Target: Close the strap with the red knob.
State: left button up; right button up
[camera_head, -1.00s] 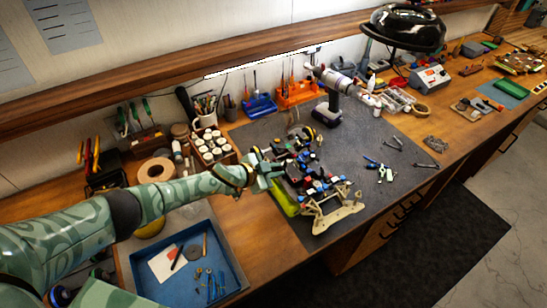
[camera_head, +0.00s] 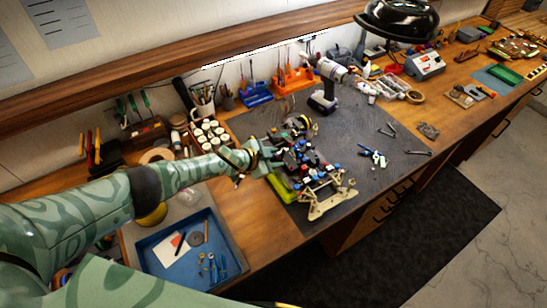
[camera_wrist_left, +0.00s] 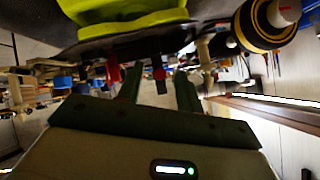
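The RC car (camera_head: 308,170) sits on the dark mat, with a lime-yellow body part on its near left side. My left gripper (camera_head: 266,157) is at the car's left side. In the left wrist view the two dark green fingers of the left gripper (camera_wrist_left: 158,92) stand apart. A small red knob (camera_wrist_left: 158,74) on a short black strap (camera_wrist_left: 161,87) shows between the fingertips. Whether the fingers touch it I cannot tell. The strap's far end is not clear. My right gripper is not in view.
A blue tray (camera_head: 238,262) with small tools lies to the left of the car. A cordless drill (camera_head: 325,85) stands behind it. A rack of small jars (camera_head: 208,136) is behind my left forearm. Pliers and small tools lie on the mat (camera_head: 375,125) at right.

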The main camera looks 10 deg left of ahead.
pick_arm(q)
jog(key=p+v, duration=0.8)
jog(key=v, duration=0.8)
jog(key=shift+s+a, duration=0.1)
